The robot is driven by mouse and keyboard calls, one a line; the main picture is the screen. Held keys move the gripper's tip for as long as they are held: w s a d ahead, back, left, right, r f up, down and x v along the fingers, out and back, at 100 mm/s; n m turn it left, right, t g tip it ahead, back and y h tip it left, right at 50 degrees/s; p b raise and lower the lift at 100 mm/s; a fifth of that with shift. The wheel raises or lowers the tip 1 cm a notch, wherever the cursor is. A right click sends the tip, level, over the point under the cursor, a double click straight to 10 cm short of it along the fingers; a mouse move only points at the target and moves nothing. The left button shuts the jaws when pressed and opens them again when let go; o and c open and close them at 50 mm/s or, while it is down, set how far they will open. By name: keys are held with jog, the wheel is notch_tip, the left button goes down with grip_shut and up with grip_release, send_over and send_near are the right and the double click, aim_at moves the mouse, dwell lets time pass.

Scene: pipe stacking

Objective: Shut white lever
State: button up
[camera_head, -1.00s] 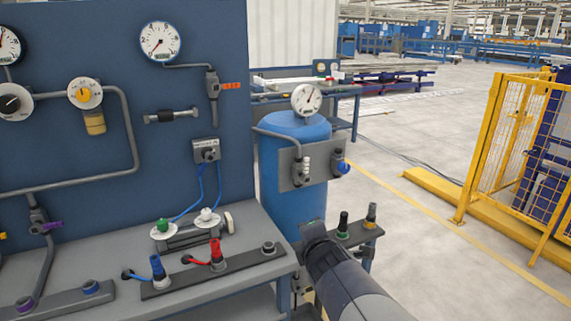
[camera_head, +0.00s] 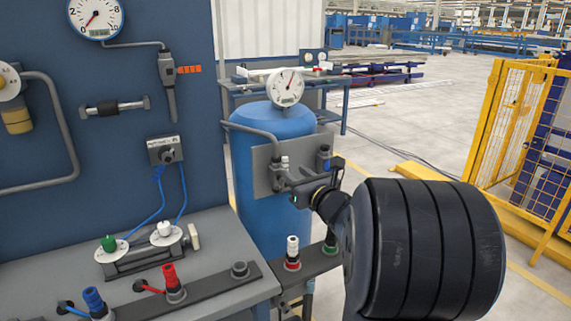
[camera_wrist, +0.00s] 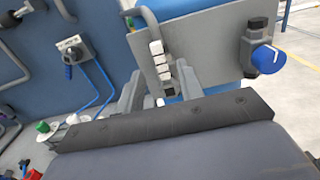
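A white, stacked fitting, which may be the white lever, is on the grey panel (camera_head: 263,165) of the blue tank (camera_head: 272,125). It shows in the wrist view (camera_wrist: 160,62), and its top shows in the head view (camera_head: 285,161). My gripper (camera_head: 308,183) is in front of this panel. In the wrist view, my gripper (camera_wrist: 160,90) has its two fingers apart, left and right of the fitting's lower end. Nothing is seen clamped between them. The lower end is partly hidden, and I cannot tell whether the fingers touch it.
A blue knob (camera_wrist: 266,59) is on the panel, right of the fitting. A gauge (camera_head: 286,87) stands above the tank. White-and-red (camera_head: 292,254) and black-and-green (camera_head: 331,241) connectors stand on a shelf below. The bench (camera_head: 205,257) is left; a yellow fence (camera_head: 517,125) is right.

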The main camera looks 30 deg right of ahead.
aim_at(286, 166)
jog(key=w, duration=0.6)
jog(key=shift+w+a+p, duration=0.1)
jog(key=shift+w+p, duration=0.15)
jog(key=shift+p, duration=0.15)
jog(key=shift+c, duration=0.4)
grip_shut()
